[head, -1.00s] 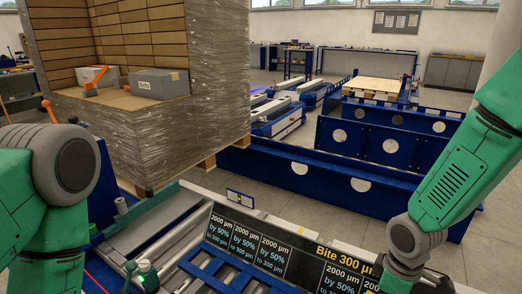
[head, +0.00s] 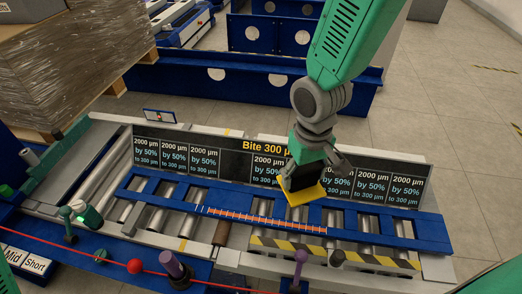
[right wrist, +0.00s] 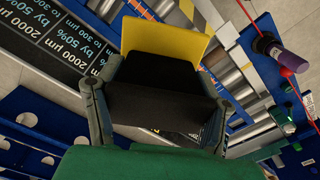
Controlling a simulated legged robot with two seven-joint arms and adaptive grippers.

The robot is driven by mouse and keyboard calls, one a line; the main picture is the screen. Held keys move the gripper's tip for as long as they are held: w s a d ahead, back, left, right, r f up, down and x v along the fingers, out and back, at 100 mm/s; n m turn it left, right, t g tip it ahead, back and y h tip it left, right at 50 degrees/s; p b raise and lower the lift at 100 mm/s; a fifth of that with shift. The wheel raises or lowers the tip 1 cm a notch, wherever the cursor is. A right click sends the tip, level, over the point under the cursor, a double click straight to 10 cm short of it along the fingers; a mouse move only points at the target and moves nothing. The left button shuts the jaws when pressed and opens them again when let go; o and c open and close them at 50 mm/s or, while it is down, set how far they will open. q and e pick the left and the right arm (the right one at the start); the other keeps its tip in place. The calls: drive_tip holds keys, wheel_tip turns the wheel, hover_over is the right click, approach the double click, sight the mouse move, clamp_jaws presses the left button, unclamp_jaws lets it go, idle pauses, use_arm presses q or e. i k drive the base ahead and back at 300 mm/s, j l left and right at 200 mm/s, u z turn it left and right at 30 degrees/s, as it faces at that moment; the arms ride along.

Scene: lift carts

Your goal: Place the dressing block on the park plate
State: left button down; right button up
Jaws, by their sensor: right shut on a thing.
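My right gripper (head: 310,168) is shut on the dressing block, a black block (head: 299,181) with a yellow lower end (head: 305,195). It holds the block in front of the black sign strip, over the far side of the blue ladder-like frame. In the right wrist view the black body (right wrist: 160,88) sits between the fingers (right wrist: 155,105), with the yellow part (right wrist: 168,45) at its far end. I cannot tell whether the yellow end touches anything below. I cannot pick out the park plate for certain. My left gripper is not in view.
The blue frame (head: 160,193) lies over metal rollers, with an orange-marked scale (head: 265,220). A black sign strip (head: 232,162) stands behind. A red cord (head: 215,277), a purple-topped post (head: 300,262) and a striped bar (head: 335,255) are in front. A wrapped pallet stack (head: 75,65) stands at left.

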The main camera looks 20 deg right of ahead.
sight(436, 231)
drive_tip(key=k+l+z, duration=0.35)
drive_tip(key=l, duration=0.3)
drive_tip(key=k+l+z, duration=0.2)
drive_tip(key=i+l, duration=0.3)
